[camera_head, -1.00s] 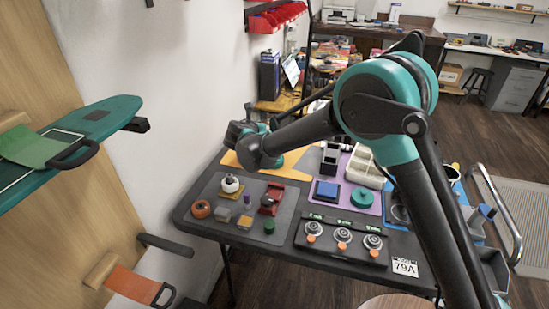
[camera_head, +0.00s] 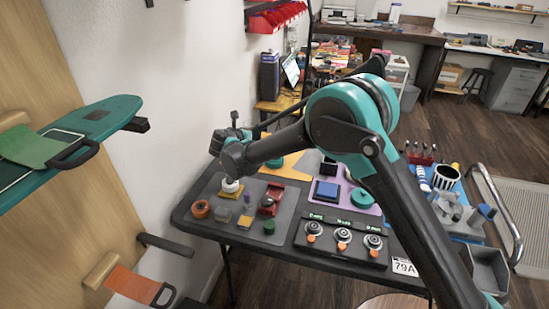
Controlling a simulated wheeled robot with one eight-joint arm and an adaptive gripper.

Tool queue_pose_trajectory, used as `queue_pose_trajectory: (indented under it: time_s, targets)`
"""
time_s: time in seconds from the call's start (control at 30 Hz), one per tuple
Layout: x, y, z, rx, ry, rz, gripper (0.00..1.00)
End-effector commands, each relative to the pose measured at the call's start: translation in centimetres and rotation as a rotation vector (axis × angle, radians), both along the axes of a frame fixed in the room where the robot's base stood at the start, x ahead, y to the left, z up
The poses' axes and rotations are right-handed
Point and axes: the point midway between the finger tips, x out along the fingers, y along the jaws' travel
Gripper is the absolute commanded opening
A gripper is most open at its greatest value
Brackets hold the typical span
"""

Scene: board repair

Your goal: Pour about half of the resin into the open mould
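My gripper (camera_head: 228,142) is at the far end of my arm, over the back left of the work table. It is small and dark, and its fingers cannot be made out. No resin container can be told for sure, nor whether anything is held. On the purple mat (camera_head: 371,208) are a dark square holder with a blue block (camera_head: 327,190) and a round teal piece (camera_head: 361,198). Which thing is the open mould cannot be told. My arm hides part of the purple mat and the table behind it.
A grey mat (camera_head: 228,227) holds several small parts, including a red fixture (camera_head: 271,198) and a white-topped piece (camera_head: 231,187). A black panel with dials (camera_head: 341,240) lies at the front. A striped cup (camera_head: 446,177) and grey bin (camera_head: 487,270) are at right. The wall stands close left.

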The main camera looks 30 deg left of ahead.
Motion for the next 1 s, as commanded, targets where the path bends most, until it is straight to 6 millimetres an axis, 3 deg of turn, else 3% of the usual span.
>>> queue_pose_trajectory:
  time_s: [0.6,1.0]
  targets:
    - [0.7,-2.2,-0.8,0.322,0.102,0.000,0.12]
    - [1.3,-4.0,-3.2,0.555,0.175,0.001,0.12]
